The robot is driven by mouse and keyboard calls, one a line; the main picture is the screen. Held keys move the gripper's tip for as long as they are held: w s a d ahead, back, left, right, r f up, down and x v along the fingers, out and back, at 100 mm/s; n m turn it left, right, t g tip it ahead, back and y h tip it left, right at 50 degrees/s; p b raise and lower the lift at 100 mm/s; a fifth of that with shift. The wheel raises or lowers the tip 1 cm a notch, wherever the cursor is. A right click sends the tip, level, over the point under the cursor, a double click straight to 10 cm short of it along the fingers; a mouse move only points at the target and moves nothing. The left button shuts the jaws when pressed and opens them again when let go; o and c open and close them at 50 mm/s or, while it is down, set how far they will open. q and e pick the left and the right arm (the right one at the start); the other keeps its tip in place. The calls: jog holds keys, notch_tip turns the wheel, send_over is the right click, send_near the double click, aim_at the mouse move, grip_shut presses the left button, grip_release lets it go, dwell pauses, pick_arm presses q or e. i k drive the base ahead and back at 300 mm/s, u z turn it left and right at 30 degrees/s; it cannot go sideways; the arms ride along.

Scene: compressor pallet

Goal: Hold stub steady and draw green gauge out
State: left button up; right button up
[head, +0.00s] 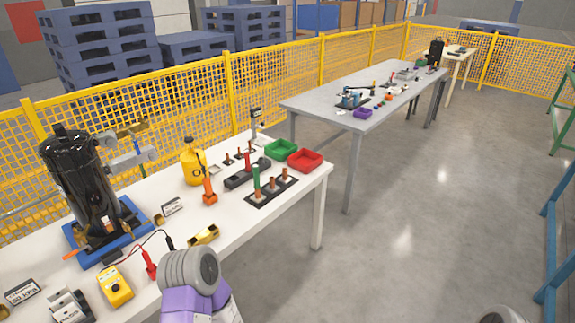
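The green gauge, a slim green cylinder (256,178), stands upright at the left end of a black plate (259,201) on the white table. It appears to sit over or in a stub; its lower end is too small to make out. Two bare copper-brown stubs stand beside it on the same plate, a nearer one (272,184) and a farther one (285,174). Neither of my grippers shows. Only grey and purple parts of my arm show at the bottom, apart from the plate.
Behind the plate are a dark block with a red cylinder (248,161), a green tray (281,149) and a red tray (305,160). An orange tool (209,190), yellow bottle (193,162) and black compressor (82,190) stand to the left.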

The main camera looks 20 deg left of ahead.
aim_at(256, 169)
jog(key=z, duration=0.9)
jog(key=i, duration=0.4)
jog(key=u, duration=0.6)
jog(key=i, duration=1.55)
jog(key=u, duration=1.1)
